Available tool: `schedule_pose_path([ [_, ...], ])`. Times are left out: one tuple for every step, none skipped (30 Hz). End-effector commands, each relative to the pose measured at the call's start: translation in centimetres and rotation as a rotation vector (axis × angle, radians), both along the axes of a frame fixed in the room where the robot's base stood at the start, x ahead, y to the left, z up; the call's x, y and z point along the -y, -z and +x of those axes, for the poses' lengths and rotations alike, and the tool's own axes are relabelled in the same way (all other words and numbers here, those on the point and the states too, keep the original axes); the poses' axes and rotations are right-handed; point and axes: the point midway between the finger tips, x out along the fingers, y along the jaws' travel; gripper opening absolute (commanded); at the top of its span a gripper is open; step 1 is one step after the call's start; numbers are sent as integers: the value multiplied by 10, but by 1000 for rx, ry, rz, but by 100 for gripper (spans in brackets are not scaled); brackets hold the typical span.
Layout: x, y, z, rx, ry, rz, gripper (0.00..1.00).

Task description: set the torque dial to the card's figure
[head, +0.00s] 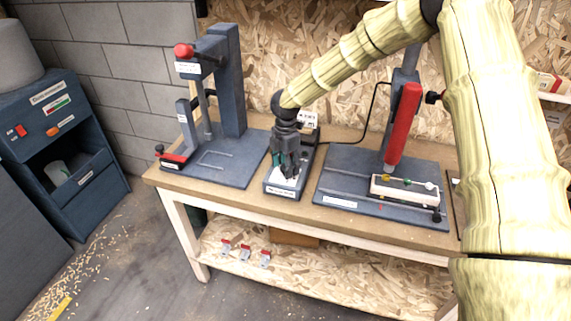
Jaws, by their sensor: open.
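My gripper (287,170) points down over a small dark blue station (284,193) in the middle of the bench, between two larger machines. A pale face with a little green shows beneath and beside the fingers. The dial itself is hidden or too small to make out behind the gripper. A white card (308,119) with dark marks stands at the back of the station, just right of my wrist; its figure is too small to read. I cannot tell whether the fingers touch anything.
A press with a red knob (183,50) stands left on the bench (225,194). A red-bodied drill stand (404,125) with a pale block (404,190) stands right. A cable runs behind my gripper. Several red-and-white items (245,253) lie on the lower shelf. A blue cabinet (100,185) stands at far left.

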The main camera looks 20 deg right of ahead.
Motion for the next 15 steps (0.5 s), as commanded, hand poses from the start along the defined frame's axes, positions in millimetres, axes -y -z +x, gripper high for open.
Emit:
schedule_pose_path([
  [0,0,0,0,0,0,55],
  [0,0,0,0,0,0,55],
  [0,0,0,0,0,0,55],
  [0,0,0,0,0,0,55],
  [0,0,0,0,0,0,53],
  [0,0,0,0,0,0,46],
  [0,0,0,0,0,0,40],
  [0,0,0,0,0,0,35],
  [0,0,0,0,0,0,27],
  [0,0,0,0,0,0,22],
  [0,0,0,0,0,0,16],
  [0,0,0,-1,0,0,9],
  [0,0,-1,-1,0,0,8],
  [0,0,-1,-1,0,0,8],
  [0,0,-1,-1,0,0,8],
])
